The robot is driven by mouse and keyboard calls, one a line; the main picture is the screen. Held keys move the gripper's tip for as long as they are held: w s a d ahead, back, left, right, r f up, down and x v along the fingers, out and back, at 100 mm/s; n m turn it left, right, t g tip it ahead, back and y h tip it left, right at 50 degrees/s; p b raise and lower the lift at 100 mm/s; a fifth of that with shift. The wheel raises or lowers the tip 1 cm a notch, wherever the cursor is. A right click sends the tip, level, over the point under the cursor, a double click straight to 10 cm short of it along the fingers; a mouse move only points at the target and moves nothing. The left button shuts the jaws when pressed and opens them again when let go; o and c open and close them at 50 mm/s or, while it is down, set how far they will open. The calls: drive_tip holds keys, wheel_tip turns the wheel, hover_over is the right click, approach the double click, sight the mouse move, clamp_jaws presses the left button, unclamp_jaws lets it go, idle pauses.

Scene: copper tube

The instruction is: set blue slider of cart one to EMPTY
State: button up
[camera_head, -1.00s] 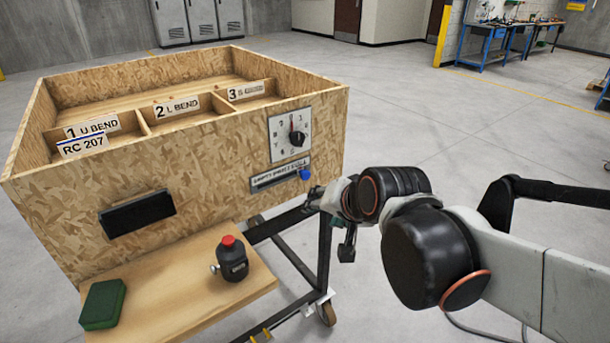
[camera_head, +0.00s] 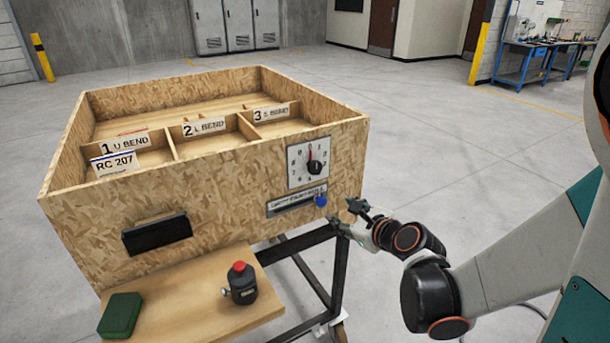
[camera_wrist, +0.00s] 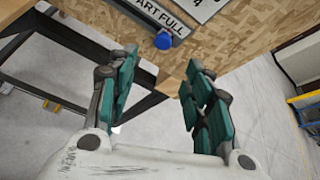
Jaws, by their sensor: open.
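The cart (camera_head: 210,168) is a chipboard box on a dark metal frame. The blue slider (camera_head: 320,200) is a round knob at the right end of a label plate (camera_head: 291,201) on its front panel. In the wrist view the blue slider (camera_wrist: 163,41) sits by the word FULL on the label plate (camera_wrist: 160,15). The left part of the lettering is out of that view. My gripper (camera_head: 350,214) is right of and slightly below the slider, apart from it. In the wrist view my gripper (camera_wrist: 160,85) is open and empty, its green-padded fingers either side below the slider.
A dial (camera_head: 314,166) is above the label plate. A wooden shelf (camera_head: 190,305) below holds a dark bottle with a red cap (camera_head: 241,284) and a green block (camera_head: 120,315). A black handle (camera_head: 157,234) is on the panel. Floor right of the cart is clear.

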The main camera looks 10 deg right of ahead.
sight(323, 202)
drive_tip(key=w+f+b, duration=0.1)
drive_tip(key=w, duration=0.3)
drive_tip(key=w+a+f+m+b, duration=0.1)
drive_tip(key=w+f, duration=0.1)
drive_tip(key=w, duration=0.2)
drive_tip(key=w+a+f+m+b, duration=0.1)
drive_tip(key=w+f, duration=0.1)
drive_tip(key=w, duration=0.2)
drive_tip(key=shift+w+a+f, duration=0.2)
clamp_jaws()
